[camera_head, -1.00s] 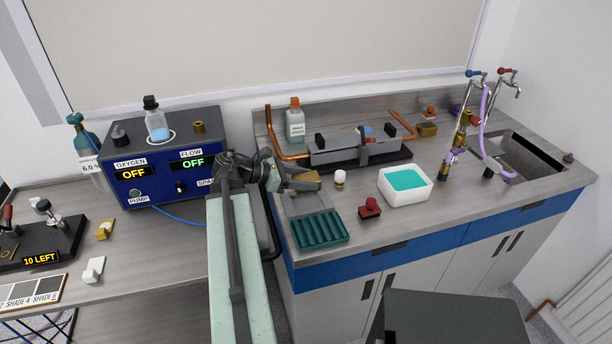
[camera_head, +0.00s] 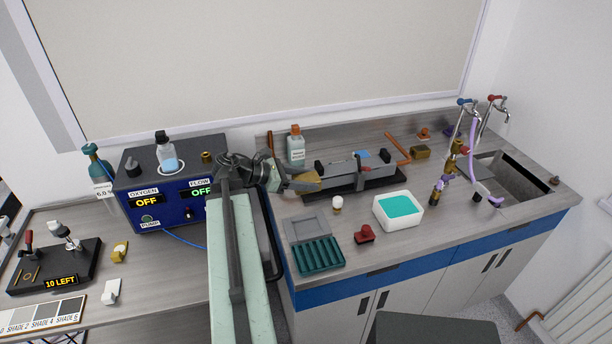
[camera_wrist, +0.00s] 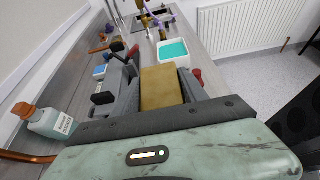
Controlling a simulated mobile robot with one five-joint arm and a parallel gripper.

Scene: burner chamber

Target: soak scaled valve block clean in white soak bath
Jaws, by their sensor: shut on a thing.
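My gripper (camera_head: 304,183) is shut on a brass-brown block (camera_head: 308,178), which looks like the valve block. In the wrist view the block (camera_wrist: 161,87) sits between the two dark fingers. Its underside is hidden, and any scale on it is too small to tell. The white soak bath (camera_head: 398,224) stands on the counter to the right of my gripper, holding turquoise liquid. In the wrist view the bath (camera_wrist: 164,61) is beyond the block, apart from it.
A grey tray (camera_head: 305,229) and green slotted rack (camera_head: 319,254) lie below my gripper. A black-based fixture (camera_head: 372,183) is close behind it. Taps (camera_head: 472,145) and sink are right.

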